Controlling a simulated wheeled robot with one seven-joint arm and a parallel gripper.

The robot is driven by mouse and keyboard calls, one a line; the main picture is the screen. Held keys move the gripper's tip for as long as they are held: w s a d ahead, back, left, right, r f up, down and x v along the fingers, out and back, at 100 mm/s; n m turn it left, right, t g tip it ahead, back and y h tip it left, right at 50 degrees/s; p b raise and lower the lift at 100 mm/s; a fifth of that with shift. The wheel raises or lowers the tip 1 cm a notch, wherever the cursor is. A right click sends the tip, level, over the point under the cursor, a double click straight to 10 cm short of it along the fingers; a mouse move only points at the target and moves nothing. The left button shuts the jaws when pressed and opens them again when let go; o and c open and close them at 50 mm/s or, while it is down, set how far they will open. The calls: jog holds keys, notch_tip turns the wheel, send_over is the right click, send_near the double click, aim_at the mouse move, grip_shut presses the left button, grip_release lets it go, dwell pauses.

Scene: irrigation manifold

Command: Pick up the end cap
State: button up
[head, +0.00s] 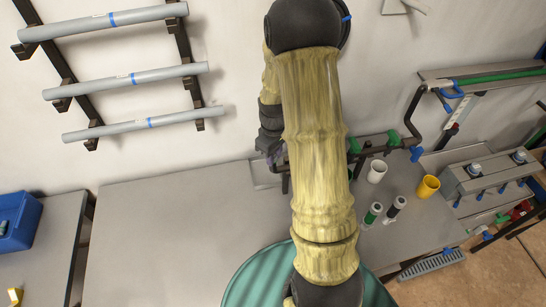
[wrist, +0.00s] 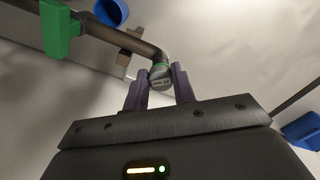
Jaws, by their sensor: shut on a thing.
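The end cap (wrist: 160,75) is a small grey piece with dark markings on its face, seen in the wrist view between the purple fingers of my gripper (wrist: 160,82). My gripper is shut on it. The cap sits at the end of a dark bent pipe (wrist: 146,48), where a green ring shows; I cannot tell whether it is still fixed to the pipe.
A green clamp (wrist: 58,30) holds the pipe. On the bench to the right stand a white cup (head: 377,171), a yellow cup (head: 428,186) and two small bottles (head: 373,213). Grey pipes (head: 125,80) rest on wall brackets at left. The bench's left part is clear.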

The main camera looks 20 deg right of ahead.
notch_tip(320, 180, up, 10)
jog(key=b, duration=0.2)
jog(key=shift+b, duration=0.3)
jog(key=shift+r, duration=0.1)
dwell(0.5)
jog(key=shift+r+p, duration=1.8)
jog(key=shift+r, duration=0.1)
jog(key=shift+f, duration=0.1)
